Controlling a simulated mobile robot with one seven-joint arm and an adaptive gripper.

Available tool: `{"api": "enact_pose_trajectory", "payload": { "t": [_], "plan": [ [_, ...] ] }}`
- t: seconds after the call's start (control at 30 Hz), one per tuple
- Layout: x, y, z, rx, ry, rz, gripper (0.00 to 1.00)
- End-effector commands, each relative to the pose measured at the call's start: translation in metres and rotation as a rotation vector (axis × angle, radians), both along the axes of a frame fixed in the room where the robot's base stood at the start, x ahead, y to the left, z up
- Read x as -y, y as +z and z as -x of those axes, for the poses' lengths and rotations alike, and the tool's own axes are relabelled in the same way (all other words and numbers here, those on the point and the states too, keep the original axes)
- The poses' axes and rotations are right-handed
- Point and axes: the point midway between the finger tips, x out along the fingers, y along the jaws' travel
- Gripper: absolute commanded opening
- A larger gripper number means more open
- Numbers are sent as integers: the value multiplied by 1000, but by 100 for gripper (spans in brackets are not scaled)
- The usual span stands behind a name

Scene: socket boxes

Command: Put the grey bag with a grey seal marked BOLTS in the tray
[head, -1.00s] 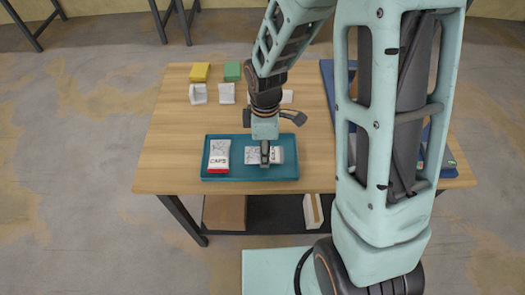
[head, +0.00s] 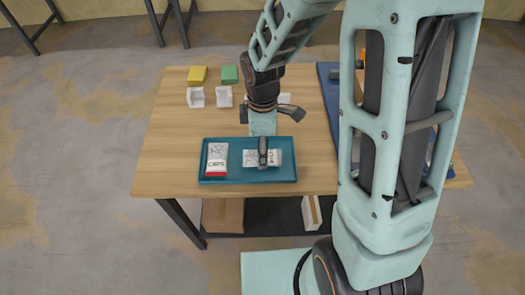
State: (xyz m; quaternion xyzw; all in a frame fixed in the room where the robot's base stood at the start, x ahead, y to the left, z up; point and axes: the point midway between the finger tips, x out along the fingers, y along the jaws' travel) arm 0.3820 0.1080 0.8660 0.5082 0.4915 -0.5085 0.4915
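The teal tray (head: 230,180) lies near the front edge of the wooden table. A pale bag (head: 250,158) with a grey end at its right lies crosswise in or just over the tray's right half. Its lettering is mostly hidden by my gripper, so I cannot read BOLTS. My gripper (head: 263,162) points down over the middle of this bag and overlaps it. From this angle I cannot tell whether the fingers are open or shut on it. A white bag with a red seal, marked CAPS (head: 217,159), lies in the tray's left part.
A yellow block (head: 197,75) and a green block (head: 230,74) stand at the back left, with white open socket boxes (head: 196,97) in front of them. A blue surface (head: 327,85) lies at the right, partly behind my arm. The table's left strip is clear.

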Motion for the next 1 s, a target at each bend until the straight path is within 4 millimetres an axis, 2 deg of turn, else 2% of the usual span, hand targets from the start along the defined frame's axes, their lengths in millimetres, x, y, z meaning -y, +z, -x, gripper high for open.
{"api": "enact_pose_trajectory", "payload": {
  "t": [0.03, 0.2, 0.4, 0.6, 1.0],
  "plan": [
    [0, 13, -2, 6, -2, -1, 56],
    [0, 50, -2, 6, -2, -2, 56],
    [0, 83, -1, 3, -1, 0, 56],
    [0, 96, 0, 1, -1, -1, 56],
    [0, 97, 0, 0, 0, 0, 56]
  ]
}}
